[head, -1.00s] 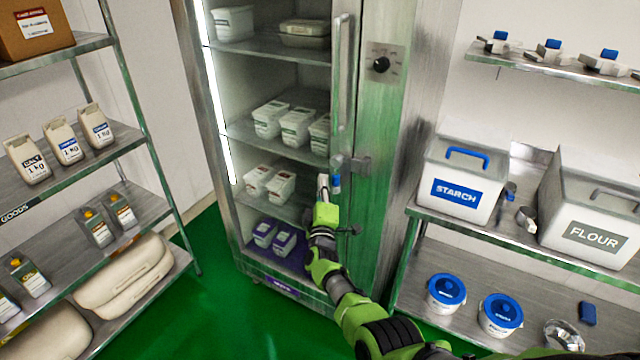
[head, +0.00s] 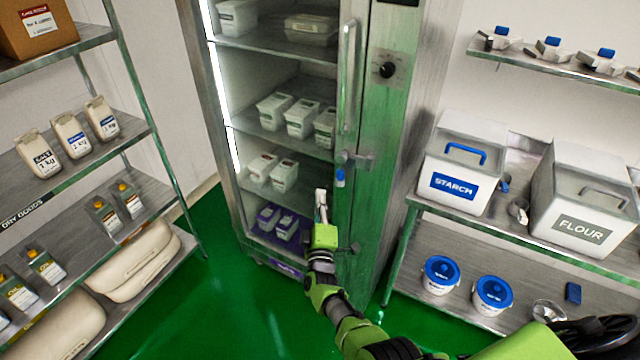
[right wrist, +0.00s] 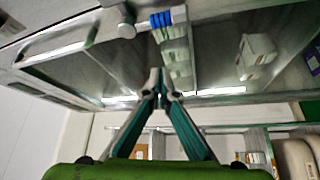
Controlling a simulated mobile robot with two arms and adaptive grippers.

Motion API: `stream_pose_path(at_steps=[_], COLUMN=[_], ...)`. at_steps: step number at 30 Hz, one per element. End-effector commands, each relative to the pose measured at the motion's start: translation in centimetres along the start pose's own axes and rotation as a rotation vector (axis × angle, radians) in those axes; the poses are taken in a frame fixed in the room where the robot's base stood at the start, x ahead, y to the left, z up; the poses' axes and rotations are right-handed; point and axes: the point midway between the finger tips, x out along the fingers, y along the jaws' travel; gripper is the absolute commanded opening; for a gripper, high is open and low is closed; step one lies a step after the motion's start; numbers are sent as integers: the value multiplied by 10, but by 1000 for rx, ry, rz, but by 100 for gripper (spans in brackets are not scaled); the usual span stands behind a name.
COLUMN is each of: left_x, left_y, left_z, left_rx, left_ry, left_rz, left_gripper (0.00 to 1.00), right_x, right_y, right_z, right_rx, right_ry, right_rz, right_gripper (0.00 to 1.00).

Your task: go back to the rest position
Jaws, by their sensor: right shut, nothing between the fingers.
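My right gripper (head: 321,202) is shut and empty. In the head view it appears in front of the lower part of a tall steel refrigerator (head: 375,200), a little below and left of the blue-tipped door latch (head: 341,176). In the right wrist view the two fingers of my right gripper (right wrist: 160,82) meet at their tips, with the blue-ringed latch part (right wrist: 160,20) just above them in the picture. Whether they touch the refrigerator cannot be told. My left gripper is not in view.
The refrigerator door, with a long handle (head: 348,80), looks shut. A dry goods rack (head: 100,165) stands left. At right, a steel shelf (head: 460,220) bears a starch bin (head: 462,165) and a flour bin (head: 585,200). Green floor (head: 205,290) shows clear between rack and refrigerator.

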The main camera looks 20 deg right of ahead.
Motion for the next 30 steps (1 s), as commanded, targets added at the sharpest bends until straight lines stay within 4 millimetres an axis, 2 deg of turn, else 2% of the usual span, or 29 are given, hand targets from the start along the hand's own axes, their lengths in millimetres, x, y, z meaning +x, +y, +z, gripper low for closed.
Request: stream_pose_path(at_steps=[17,20,23,26,30], left_x=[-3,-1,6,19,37], left_y=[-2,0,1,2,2], left_z=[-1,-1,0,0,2], left_rx=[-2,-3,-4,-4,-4], left_ry=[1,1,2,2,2], left_rz=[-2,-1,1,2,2], left_gripper=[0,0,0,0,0], right_x=[-5,-8,-24,-55,-118], right_y=[1,-6,-35,-87,-170], right_z=[-1,1,8,20,45], right_rx=[1,7,38,105,223], right_ry=[1,5,25,51,57], right_rz=[1,-12,-73,-192,-410], right_gripper=[0,0,0,0,0])
